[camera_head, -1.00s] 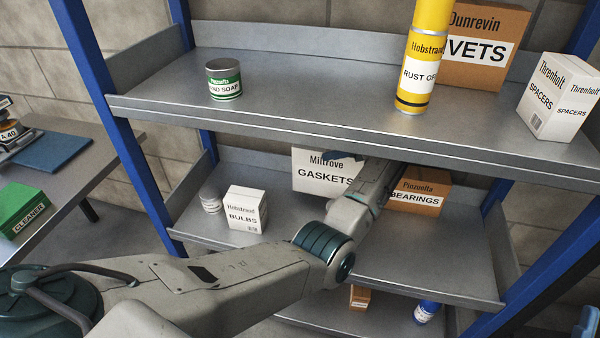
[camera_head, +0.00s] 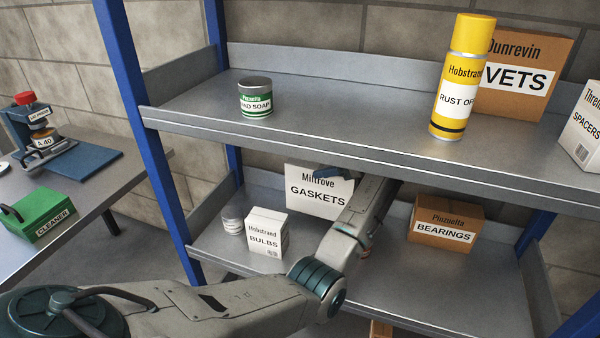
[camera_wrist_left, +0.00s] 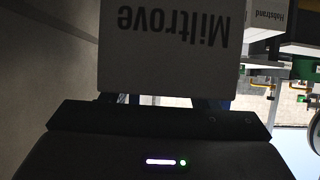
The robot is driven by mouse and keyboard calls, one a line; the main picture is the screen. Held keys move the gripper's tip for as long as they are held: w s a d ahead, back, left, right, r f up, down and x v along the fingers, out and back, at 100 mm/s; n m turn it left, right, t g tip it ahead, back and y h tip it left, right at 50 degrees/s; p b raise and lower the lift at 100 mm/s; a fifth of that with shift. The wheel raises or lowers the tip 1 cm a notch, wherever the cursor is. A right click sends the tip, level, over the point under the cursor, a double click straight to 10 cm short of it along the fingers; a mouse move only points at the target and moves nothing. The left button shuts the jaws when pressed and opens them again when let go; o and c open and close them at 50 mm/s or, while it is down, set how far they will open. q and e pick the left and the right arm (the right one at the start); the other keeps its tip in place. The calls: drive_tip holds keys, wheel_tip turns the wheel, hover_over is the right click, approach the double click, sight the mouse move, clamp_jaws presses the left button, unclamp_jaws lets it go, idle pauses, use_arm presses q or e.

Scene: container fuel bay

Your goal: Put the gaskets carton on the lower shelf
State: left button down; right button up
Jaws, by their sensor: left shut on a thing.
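The gaskets carton (camera_head: 312,194) is a white box labelled Miltrove GASKETS. In the head view it is upright over the back part of the lower shelf (camera_head: 400,285), under the upper shelf, behind and right of the bulbs box. My left gripper (camera_head: 333,173) is shut on the carton near its top; my forearm hides its right side. I cannot tell whether its bottom touches the shelf. In the left wrist view the carton (camera_wrist_left: 175,55) fills the upper middle, its lettering upside down, held by the gripper (camera_wrist_left: 170,100). My right gripper is not in view.
The bulbs box (camera_head: 267,232) and a small can (camera_head: 232,220) stand left on the lower shelf, the bearings box (camera_head: 446,222) right. The upper shelf's edge (camera_head: 350,160) overhangs my arm. Bare shelf lies in front of the bearings box.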

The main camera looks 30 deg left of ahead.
sight(300, 169)
use_arm(q)
drive_tip(key=a, duration=0.2)
drive_tip(key=s+a, duration=0.1)
drive_tip(key=a, duration=0.4)
drive_tip(key=shift+s+a+b, duration=0.3)
drive_tip(key=shift+s+a, duration=0.05)
drive_tip(key=shift+a, duration=0.05)
wheel_tip(300, 169, down, 4)
drive_tip(key=shift+r+b, duration=0.2)
drive_tip(key=shift+b, duration=0.25)
drive_tip(key=shift+r, duration=0.1)
drive_tip(key=c, duration=0.5)
unclamp_jaws()
drive_tip(key=shift+d, duration=0.1)
drive_tip(key=p+v, duration=0.2)
drive_tip(key=v, duration=1)
